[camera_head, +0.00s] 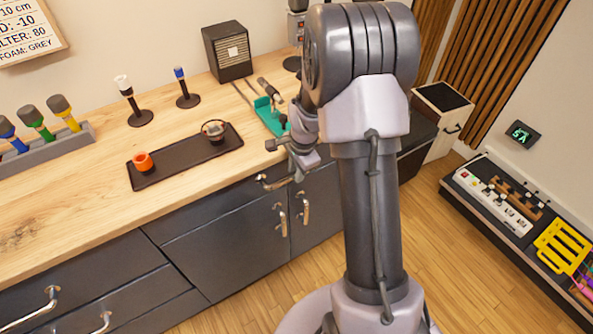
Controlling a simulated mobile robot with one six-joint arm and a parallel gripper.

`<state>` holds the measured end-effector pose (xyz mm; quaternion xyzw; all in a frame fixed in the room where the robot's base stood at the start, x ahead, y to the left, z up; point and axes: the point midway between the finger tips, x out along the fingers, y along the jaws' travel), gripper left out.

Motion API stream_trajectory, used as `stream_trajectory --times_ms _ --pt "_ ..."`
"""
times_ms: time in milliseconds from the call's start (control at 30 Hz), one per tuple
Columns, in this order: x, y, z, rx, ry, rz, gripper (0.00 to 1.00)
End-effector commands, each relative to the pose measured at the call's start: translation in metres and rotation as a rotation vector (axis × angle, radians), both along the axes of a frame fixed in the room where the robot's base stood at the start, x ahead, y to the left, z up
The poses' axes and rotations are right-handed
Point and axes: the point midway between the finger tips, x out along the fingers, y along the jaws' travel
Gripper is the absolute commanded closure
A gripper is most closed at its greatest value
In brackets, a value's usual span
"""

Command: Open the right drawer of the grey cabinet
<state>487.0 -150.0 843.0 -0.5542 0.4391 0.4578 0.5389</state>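The grey cabinet (225,250) stands under the wooden worktop. Its right drawer (205,212) is a narrow dark front just below the worktop edge, and it looks closed. The drawer's metal bar handle (272,183) shows near the drawer's right part. My gripper (284,160) is just above and to the right of this handle, in front of the worktop edge. Its fingers appear apart, with nothing seen between them. It looks close to the handle, but I cannot tell whether it touches. My arm hides the cabinet's right end.
Below the drawer are cupboard doors with upright handles (282,219). More drawers with handles (35,309) are at left. A dark tray (185,158) with an orange cup (143,161) lies on the worktop. A low shelf (505,225) stands at right; wooden floor (460,285) is clear.

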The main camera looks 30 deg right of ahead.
Motion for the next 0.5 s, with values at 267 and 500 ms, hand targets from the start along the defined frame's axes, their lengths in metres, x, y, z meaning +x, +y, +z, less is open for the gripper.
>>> stream_trajectory --times_ms 267,500 --pt "-0.0001 0.0001 0.0001 0.0 0.0 0.0 1.0" --pt "0.0 0.0001 0.0002 0.0 0.0 0.0 1.0"
